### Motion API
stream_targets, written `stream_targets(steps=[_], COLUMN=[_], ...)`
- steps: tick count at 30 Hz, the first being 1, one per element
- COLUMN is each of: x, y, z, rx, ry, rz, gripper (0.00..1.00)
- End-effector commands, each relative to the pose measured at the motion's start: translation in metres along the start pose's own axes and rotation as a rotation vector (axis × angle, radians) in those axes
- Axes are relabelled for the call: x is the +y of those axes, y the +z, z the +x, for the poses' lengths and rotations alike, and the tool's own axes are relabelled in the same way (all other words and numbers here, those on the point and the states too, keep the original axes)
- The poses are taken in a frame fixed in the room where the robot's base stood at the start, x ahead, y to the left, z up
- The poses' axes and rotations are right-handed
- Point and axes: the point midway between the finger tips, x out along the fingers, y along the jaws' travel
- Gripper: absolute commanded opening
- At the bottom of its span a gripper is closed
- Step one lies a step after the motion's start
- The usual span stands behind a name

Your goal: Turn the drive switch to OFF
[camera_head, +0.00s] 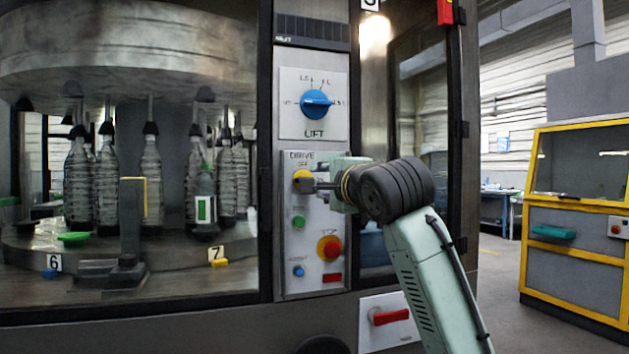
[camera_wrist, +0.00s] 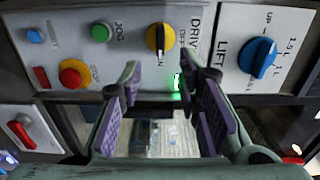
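The drive switch (camera_head: 301,178) is a yellow round knob near the top of the DRIVE control panel, partly hidden by my gripper in the head view. In the wrist view the drive switch (camera_wrist: 153,38) shows a black bar handle across its yellow face; its position labels are too small to read surely. My gripper (camera_head: 318,186) is in front of the panel at the switch. In the wrist view the fingers of my gripper (camera_wrist: 160,78) are apart with nothing between them. The switch lies beyond the fingertips and seems untouched.
A blue LIFT knob (camera_head: 317,103) is above the drive panel. A green JOG button (camera_head: 299,222), a red stop button on yellow (camera_head: 329,248) and a blue button (camera_head: 298,271) are below the switch. A red-handled switch (camera_head: 389,316) is lower right. Bottles stand behind glass at left.

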Motion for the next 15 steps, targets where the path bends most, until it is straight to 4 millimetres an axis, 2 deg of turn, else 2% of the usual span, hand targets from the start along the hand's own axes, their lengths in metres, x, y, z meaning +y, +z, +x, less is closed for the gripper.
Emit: stream_targets(steps=[9, 15], x=[-0.004, -0.003], y=[0.001, 0.001], z=[0.059, 0.087], rx=[-0.001, -0.001], ry=[0.000, -0.002], rz=[-0.003, -0.003], gripper=[0.31, 0.31])
